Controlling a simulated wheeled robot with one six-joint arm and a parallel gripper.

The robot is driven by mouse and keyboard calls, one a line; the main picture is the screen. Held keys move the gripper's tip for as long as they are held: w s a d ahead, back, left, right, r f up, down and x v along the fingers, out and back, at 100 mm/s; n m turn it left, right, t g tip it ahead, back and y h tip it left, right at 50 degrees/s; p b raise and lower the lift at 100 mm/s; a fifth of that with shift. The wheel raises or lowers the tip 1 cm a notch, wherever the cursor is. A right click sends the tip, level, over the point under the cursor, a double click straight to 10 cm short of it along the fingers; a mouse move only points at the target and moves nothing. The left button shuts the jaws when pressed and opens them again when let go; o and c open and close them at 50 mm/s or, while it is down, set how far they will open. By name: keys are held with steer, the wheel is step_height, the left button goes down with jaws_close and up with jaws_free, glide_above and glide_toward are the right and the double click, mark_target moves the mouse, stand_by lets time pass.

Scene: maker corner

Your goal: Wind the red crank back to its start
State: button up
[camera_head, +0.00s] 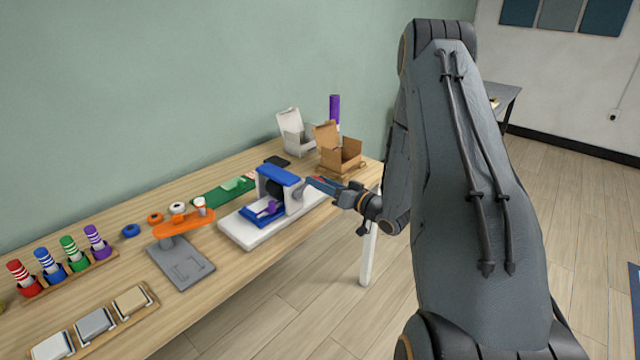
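A small machine stands on the workbench, with a white base (240,232), a blue top (279,174) and a dark round part under the top. A purple piece (271,207) sits in its blue lower part. My gripper (316,184) reaches in from the right to the right side of this machine. A little red, perhaps part of the red crank, shows at the fingertips. The crank is otherwise hidden by my gripper, so its angle cannot be read. The fingers are too small here to tell whether they are open or closed on it.
An orange-armed stand with a grey base (182,265) is left of the machine. A green board (222,191) lies behind it. A white open box (294,138) and a brown open box (341,154) stand at the far end. Coloured cylinders and a block tray (95,337) are left.

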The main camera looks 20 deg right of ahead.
steer(key=b+v, duration=0.1)
steer(key=v, duration=0.6)
steer(key=shift+s+b, duration=0.3)
steer(key=shift+d, duration=0.1)
steer(key=shift+r, duration=0.2)
steer(key=c, duration=0.5)
steer(key=s+r+n, duration=0.1)
steer(key=r+n, duration=0.1)
steer(key=s+r+n+g+h, duration=0.1)
steer(key=r+n, duration=0.1)
steer(key=r, duration=0.1)
steer(key=s+r+n, duration=0.1)
steer(key=r+n, duration=0.1)
steer(key=r, duration=0.1)
steer(key=shift+s+r+g, duration=0.2)
steer(key=shift+s+g, duration=0.15)
steer(key=shift+g, duration=0.05)
jaws_close()
steer(key=w+a+f+p, duration=0.3)
steer(key=w+f, duration=0.2)
steer(key=w, duration=0.3)
steer(key=shift+w+f+n+h, duration=0.3)
steer(key=shift+w+n, duration=0.1)
